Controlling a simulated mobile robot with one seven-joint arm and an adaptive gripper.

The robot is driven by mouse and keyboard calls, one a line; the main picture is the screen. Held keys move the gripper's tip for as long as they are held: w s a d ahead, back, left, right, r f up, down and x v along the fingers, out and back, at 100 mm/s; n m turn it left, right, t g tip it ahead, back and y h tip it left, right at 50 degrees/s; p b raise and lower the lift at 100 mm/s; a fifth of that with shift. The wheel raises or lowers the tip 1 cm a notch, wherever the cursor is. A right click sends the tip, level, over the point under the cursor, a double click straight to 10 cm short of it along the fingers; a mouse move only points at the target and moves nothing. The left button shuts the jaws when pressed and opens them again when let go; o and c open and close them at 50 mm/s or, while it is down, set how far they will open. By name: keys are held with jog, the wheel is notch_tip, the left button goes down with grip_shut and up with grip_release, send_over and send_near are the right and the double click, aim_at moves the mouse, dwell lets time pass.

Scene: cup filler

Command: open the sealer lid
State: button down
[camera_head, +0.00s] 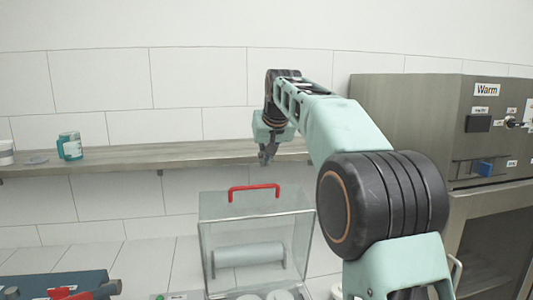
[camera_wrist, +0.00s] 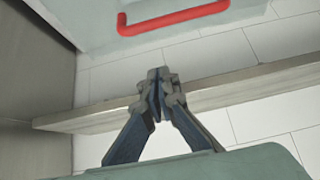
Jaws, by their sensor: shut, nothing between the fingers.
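The sealer lid (camera_head: 225,227) is a clear box-like cover with a red handle (camera_head: 254,187) along its upper edge, in the lower middle of the head view. A pale roll (camera_head: 248,254) shows through it. My gripper (camera_head: 264,160) is shut and empty, in front of the shelf and above the handle in the picture, apart from it. In the wrist view my gripper's fingertips (camera_wrist: 157,75) are together with nothing between them. The red handle (camera_wrist: 172,18) shows at the top of that view, clear of the fingers. Whether the lid is fully closed I cannot tell.
A wooden shelf (camera_head: 120,157) runs along the tiled wall and carries a teal and white cup (camera_head: 69,146). A metal machine labelled "Warm" (camera_head: 400,97) stands at right. A blue device with red parts (camera_head: 60,284) sits at lower left. My arm hides part of the right side.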

jog(key=x, duration=0.5)
jog(key=shift+f+p, duration=0.15)
jog(key=shift+p, duration=0.15)
jog(key=shift+s+f, duration=0.2)
jog(key=shift+f, duration=0.1)
jog(key=shift+s+d+b, duration=0.25)
jog(key=shift+s+b, duration=0.05)
jog(key=shift+s, duration=0.7)
jog(key=shift+s+d+f, duration=0.1)
jog(key=shift+s+f, duration=0.2)
jog(key=shift+s, duration=0.2)
jog(key=b, duration=0.4)
send_over(270, 210)
jog(key=shift+s+f, duration=0.15)
